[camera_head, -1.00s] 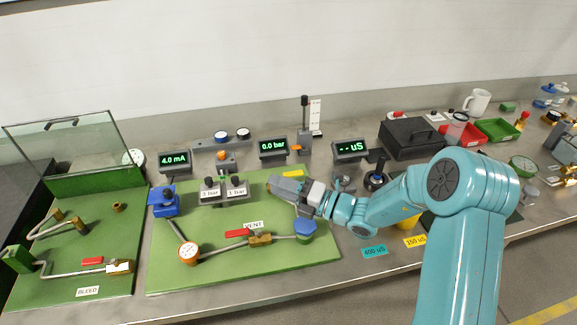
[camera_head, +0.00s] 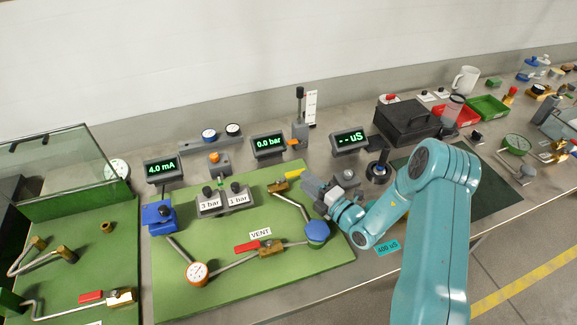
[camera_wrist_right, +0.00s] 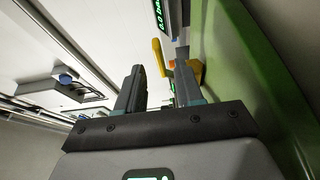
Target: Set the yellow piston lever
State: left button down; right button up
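A yellow lever (camera_head: 294,174) sits on a brass valve (camera_head: 278,187) near the green panel's back right corner. My right gripper (camera_head: 307,181) is just right of the lever. In the right wrist view, the yellow lever (camera_wrist_right: 160,56) appears beyond the fingers, across the gap between their tips. My right gripper (camera_wrist_right: 160,62) is open there, and nothing shows held. Whether a finger touches the lever I cannot tell. A grey stand (camera_head: 300,132) with a black-knobbed rod, a white scale and an orange handle (camera_head: 292,143) stands behind. My left gripper is not in view.
The green panel (camera_head: 215,265) also holds a red-handled vent valve (camera_head: 247,246), a blue cap (camera_head: 317,232), an orange gauge (camera_head: 197,272) and a two-knob block (camera_head: 224,200). A grey button box (camera_head: 346,178) and a black joystick (camera_head: 378,170) stand right of the gripper.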

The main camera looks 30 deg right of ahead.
aim_at(294, 171)
jog(key=shift+w, duration=0.35)
jog(key=w, duration=0.2)
jog(key=w+a+p, duration=0.1)
jog(key=w, duration=0.2)
jog(key=shift+w+p, duration=0.1)
jog(key=shift+p, duration=0.2)
jog(key=shift+w, duration=0.45)
jog(key=shift+a, duration=0.15)
jog(key=shift+w, duration=0.1)
jog(key=shift+c, duration=0.3)
grip_shut()
